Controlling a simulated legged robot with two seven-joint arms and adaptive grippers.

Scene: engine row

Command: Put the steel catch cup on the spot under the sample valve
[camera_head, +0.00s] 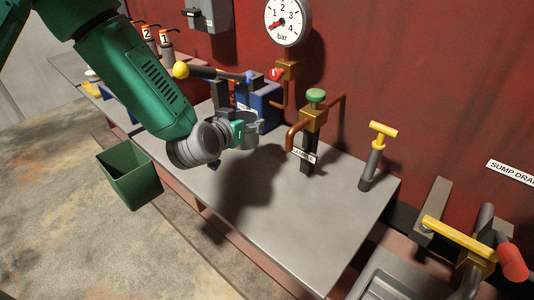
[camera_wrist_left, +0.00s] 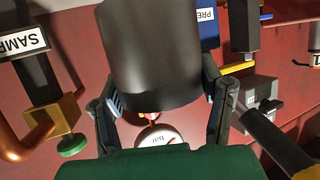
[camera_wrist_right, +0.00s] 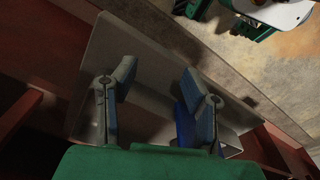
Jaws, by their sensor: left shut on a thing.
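My left gripper (camera_head: 243,132) is shut on the steel catch cup, a plain grey cylinder (camera_wrist_left: 150,50) that fills the upper middle of the left wrist view. In the head view the cup (camera_head: 252,124) is partly hidden by the gripper, above the grey bench. The sample valve (camera_head: 313,118), brass with a green knob and a copper spout, stands to the right of the cup, apart from it. Its label (camera_head: 304,157) is below it. I cannot make out the spot under the valve. My right gripper (camera_wrist_right: 156,78) is open and empty; it shows only in its wrist view.
A yellow-handled valve (camera_head: 376,155) stands on the bench (camera_head: 285,225) toward the right. A blue block (camera_head: 262,105) and a pressure gauge (camera_head: 288,20) are behind the cup. A green bin (camera_head: 130,178) is at left. The front bench top is clear.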

